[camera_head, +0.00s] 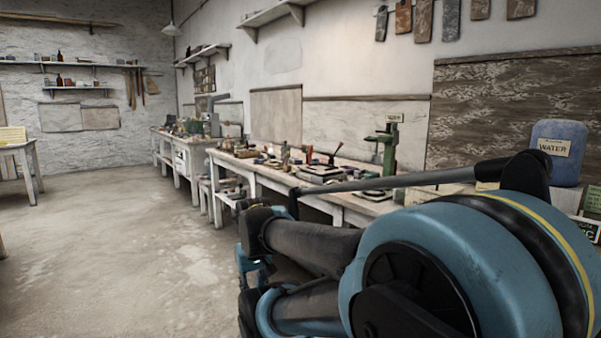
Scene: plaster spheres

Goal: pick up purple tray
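I cannot make out a purple tray in this view. My arm fills the lower right, folded, with a large blue joint close to the camera and dark links reaching toward the middle. My gripper's fingers do not show, so I cannot see what they hold.
A long white workbench (353,212) cluttered with tools runs along the right wall, with a green press (387,148) on it. A blue water container (558,150) stands at the right. A table (20,150) is at the far left. The concrete floor (120,250) at left is clear.

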